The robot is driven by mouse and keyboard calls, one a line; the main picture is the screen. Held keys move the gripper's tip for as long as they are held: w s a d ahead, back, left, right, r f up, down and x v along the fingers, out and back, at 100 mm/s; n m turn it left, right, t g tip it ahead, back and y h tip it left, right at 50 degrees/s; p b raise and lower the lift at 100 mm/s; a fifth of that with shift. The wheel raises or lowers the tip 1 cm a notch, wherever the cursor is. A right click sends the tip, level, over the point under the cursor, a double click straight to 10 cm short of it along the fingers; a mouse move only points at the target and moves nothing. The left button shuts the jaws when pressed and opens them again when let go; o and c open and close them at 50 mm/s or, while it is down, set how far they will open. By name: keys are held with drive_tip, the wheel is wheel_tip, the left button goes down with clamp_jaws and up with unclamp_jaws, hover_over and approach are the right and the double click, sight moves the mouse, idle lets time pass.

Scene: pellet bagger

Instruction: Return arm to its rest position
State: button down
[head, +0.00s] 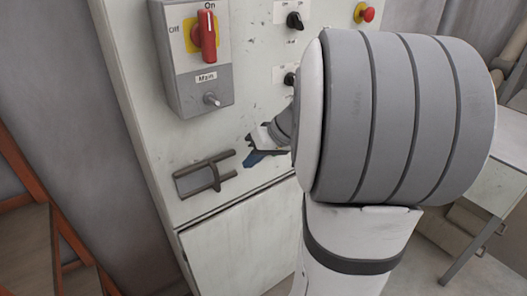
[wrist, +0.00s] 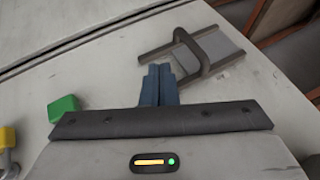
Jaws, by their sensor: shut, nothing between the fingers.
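My gripper (head: 250,158) is in front of the pale control cabinet (head: 150,100) in the head view, partly hidden behind my own large grey arm joint. In the wrist view its blue fingers (wrist: 159,72) are together, with nothing between them. They point toward a grey metal bracket (wrist: 190,52) on the cabinet; I cannot tell whether they touch it. In the head view the bracket (head: 205,175) is left of the gripper, with a gap in the picture. My arm is still reaching out at the cabinet front.
A grey box labelled Main (head: 192,60) has its red handle (head: 207,38) upright at On. Black knobs (head: 294,21) and a red button (head: 367,14) are on the panel. An orange-framed structure (head: 45,220) stands left; a table (head: 497,185) stands right. A green block (wrist: 63,108) shows in the wrist view.

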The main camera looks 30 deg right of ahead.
drive_tip(key=v, duration=0.6)
drive_tip(key=s+a+f+g+h, duration=0.2)
drive_tip(key=s+a+f+h, duration=0.3)
drive_tip(key=s+a+f, duration=0.3)
drive_tip(key=s+a, duration=0.4)
drive_tip(key=a, duration=0.1)
drive_tip(key=shift+a, duration=0.25)
